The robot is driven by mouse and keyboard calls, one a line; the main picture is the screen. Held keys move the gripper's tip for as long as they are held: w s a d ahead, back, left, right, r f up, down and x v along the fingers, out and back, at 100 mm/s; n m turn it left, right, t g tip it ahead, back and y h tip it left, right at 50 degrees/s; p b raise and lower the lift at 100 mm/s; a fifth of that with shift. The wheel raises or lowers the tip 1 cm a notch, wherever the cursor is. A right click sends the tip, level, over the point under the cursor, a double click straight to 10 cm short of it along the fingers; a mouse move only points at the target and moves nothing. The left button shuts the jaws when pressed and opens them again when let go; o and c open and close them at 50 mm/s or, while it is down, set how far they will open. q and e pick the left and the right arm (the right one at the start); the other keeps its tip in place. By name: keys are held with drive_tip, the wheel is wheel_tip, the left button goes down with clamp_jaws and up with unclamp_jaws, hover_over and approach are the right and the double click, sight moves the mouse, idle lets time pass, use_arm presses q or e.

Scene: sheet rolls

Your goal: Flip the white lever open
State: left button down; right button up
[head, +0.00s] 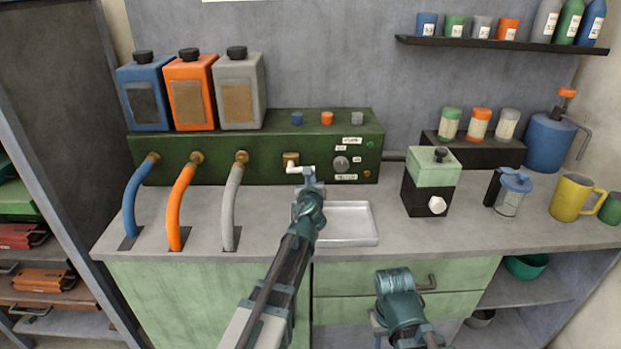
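The white lever (296,170) sticks out to the right, roughly level, below a brass fitting (290,158) on the front of the green machine (220,172). My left gripper (311,178) is at the lever's right end, close to it or touching; I cannot tell which. Its fingers are too small and foreshortened to show whether they are open or shut. My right gripper (395,285) hangs in front of the lower drawers, well away from the lever. Its fingertips are not clear.
A white tray (352,241) lies on the counter beside my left wrist. Blue, orange and grey hoses (235,205) stand left of it. A green and black box (430,182) stands to the right, with a blue-lidded jar (509,195) and yellow mug (572,198) beyond.

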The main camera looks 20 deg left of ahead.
sight(296, 157)
use_arm(q)
drive_tip(key=shift+s+a+r+n+t+h+p, duration=0.25)
drive_tip(key=shift+a+r+n+p, duration=0.5)
drive_tip(key=shift+r+n, duration=0.7)
drive_tip(key=shift+s+a+r+n+t+h+p, duration=0.15)
drive_tip(key=shift+a+r+n+p, duration=0.6)
drive_tip(key=shift+n, duration=1.35)
drive_tip(key=shift+s+a+r+n+t+h+p, duration=0.15)
drive_tip(key=shift+a+r+n+t+h+p, duration=0.25)
drive_tip(key=shift+r+n+p, duration=1.05)
use_arm(e)
drive_tip(key=shift+s+a+r+b, duration=0.1)
drive_tip(key=shift+a+r+b, duration=0.15)
drive_tip(key=shift+r, duration=0.6)
drive_tip(key=shift+s+a+r+b, duration=0.1)
drive_tip(key=shift+a+r, duration=0.2)
drive_tip(key=shift+r, duration=0.5)
drive_tip(key=shift+s+a+r+b, duration=0.1)
drive_tip(key=shift+a+r+b, duration=0.15)
drive_tip(key=shift+r, duration=0.6)
use_arm(q)
drive_tip(key=shift+a+f+n, duration=0.2)
drive_tip(key=shift+a+n, duration=0.05)
drive_tip(key=shift+n, duration=0.05)
use_arm(e)
drive_tip(key=shift+a, duration=0.2)
use_arm(q)
drive_tip(key=shift+d, duration=0.1)
use_arm(e)
drive_tip(key=shift+d, duration=0.1)
